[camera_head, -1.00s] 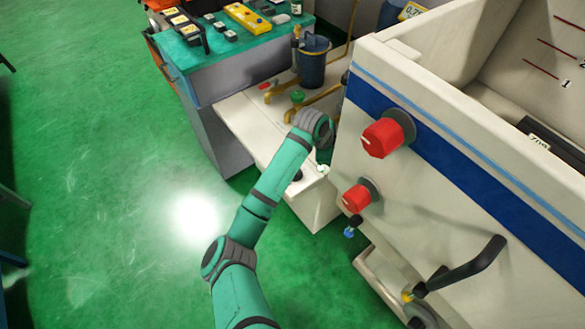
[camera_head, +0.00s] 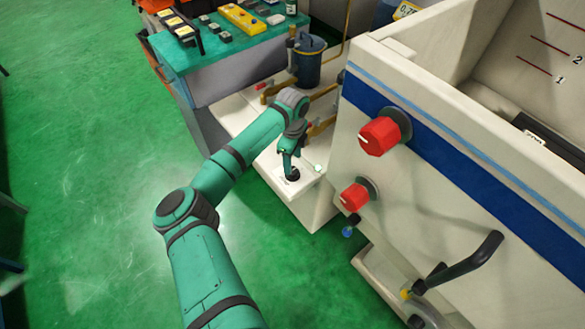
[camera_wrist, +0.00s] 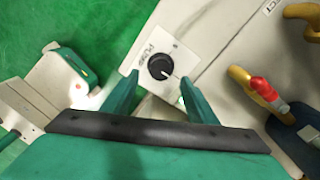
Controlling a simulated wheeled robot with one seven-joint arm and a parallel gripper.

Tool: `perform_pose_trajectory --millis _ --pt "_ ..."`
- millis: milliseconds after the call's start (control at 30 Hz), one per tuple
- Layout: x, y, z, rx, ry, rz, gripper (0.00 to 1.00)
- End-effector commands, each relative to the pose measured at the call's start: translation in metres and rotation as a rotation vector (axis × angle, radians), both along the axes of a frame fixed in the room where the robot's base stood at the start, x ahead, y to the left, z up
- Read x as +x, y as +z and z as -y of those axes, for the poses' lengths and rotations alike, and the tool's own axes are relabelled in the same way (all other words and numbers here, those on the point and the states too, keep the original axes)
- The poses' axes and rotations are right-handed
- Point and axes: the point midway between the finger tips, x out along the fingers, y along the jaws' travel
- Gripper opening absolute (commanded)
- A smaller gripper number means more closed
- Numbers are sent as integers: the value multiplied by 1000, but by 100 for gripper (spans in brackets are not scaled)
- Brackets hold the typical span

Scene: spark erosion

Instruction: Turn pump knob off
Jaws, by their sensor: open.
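The pump knob (camera_wrist: 160,67) is a small black round knob with a white pointer line, set on a white plate (camera_wrist: 147,50) lettered "PUMP". In the wrist view it lies between and a little beyond my two fingertips; I cannot tell if they touch it. In the head view the knob (camera_head: 292,174) sits on top of the low white cabinet (camera_head: 315,205), directly under my gripper (camera_head: 290,160). My gripper (camera_wrist: 157,88) is open, with one green finger on each side of the knob.
The white machine tank (camera_head: 440,190) stands right of the cabinet, with a large red knob (camera_head: 380,136), a smaller red knob (camera_head: 355,197) and a black lever (camera_head: 465,268). Brass pipes with a red-handled valve (camera_wrist: 268,92) lie close to the right. Green floor is open at left.

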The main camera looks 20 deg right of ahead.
Motion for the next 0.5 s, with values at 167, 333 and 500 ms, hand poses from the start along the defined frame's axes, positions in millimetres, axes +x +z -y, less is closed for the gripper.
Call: perform_pose_trajectory --millis 167,333,500 --pt "0 -30 -1 1 2 0 53" --pt "0 -49 0 0 1 0 53" --pt "0 -56 0 -1 1 1 53"
